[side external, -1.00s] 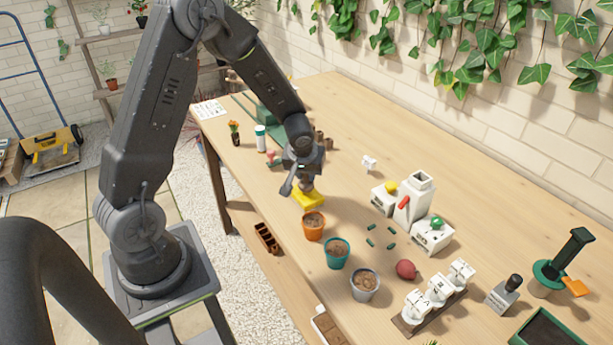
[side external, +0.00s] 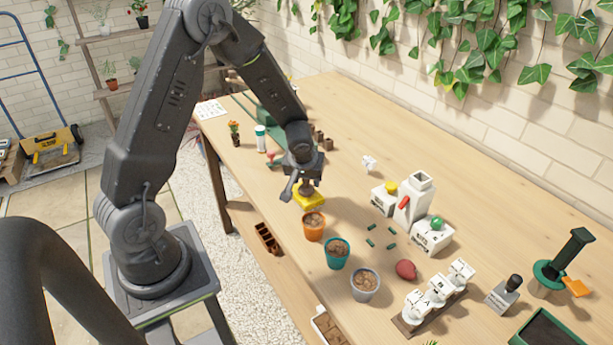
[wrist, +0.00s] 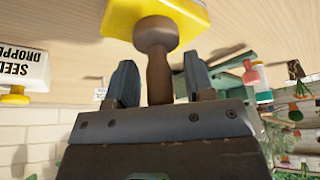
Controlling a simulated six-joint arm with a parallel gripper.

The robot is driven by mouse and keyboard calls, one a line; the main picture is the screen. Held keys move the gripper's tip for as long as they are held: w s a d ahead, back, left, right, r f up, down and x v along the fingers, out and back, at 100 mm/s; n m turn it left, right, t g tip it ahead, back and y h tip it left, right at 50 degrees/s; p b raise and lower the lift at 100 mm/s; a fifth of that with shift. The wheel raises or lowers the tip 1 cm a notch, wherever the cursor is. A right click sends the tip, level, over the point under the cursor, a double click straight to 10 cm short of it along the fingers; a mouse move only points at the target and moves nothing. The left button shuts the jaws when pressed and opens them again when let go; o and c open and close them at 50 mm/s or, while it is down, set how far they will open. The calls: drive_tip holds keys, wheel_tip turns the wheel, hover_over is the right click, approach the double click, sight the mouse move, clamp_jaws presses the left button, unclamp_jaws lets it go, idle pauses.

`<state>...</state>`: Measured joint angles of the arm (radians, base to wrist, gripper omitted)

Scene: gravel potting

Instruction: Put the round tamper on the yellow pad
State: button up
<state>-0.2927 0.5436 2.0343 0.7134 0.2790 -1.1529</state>
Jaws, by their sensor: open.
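The round tamper (wrist: 156,38) has a brown wooden handle and a round base; its base is against the yellow pad (wrist: 118,18) in the wrist view. In the side view the tamper (side external: 306,189) stands upright on the yellow pad (side external: 312,203), partly hidden by my gripper (side external: 298,190). In the wrist view my gripper (wrist: 160,84) is open, with one finger on each side of the handle. Gaps show between the fingers and the handle.
An orange pot (side external: 314,228) stands close to the pad, with a teal pot (side external: 337,255) and a grey pot (side external: 365,286) beyond it. A white seed dropper box (wrist: 22,70) shows in the wrist view. The table right of the pad is fairly clear.

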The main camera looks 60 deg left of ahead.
drive_tip(key=s+d+r+m, duration=0.1)
drive_tip(key=s+d+r, duration=0.2)
drive_tip(key=r, duration=0.4)
drive_tip(key=s+d+r+m+t, duration=0.1)
drive_tip(key=s+d+r, duration=0.2)
drive_tip(key=r, duration=0.3)
drive_tip(key=s+d+r+m, duration=0.1)
drive_tip(key=s+d+r, duration=0.2)
drive_tip(key=r, duration=0.4)
drive_tip(key=s+d+r+m+t+h, duration=0.1)
drive_tip(key=s+d+r+m+h, duration=0.2)
drive_tip(key=s+d+m, duration=0.3)
drive_tip(key=s+d+r, duration=0.1)
drive_tip(key=s, duration=0.3)
drive_tip(key=shift+s+d+r, duration=0.15)
drive_tip(key=shift+s+r, duration=0.05)
drive_tip(key=shift+s, duration=0.15)
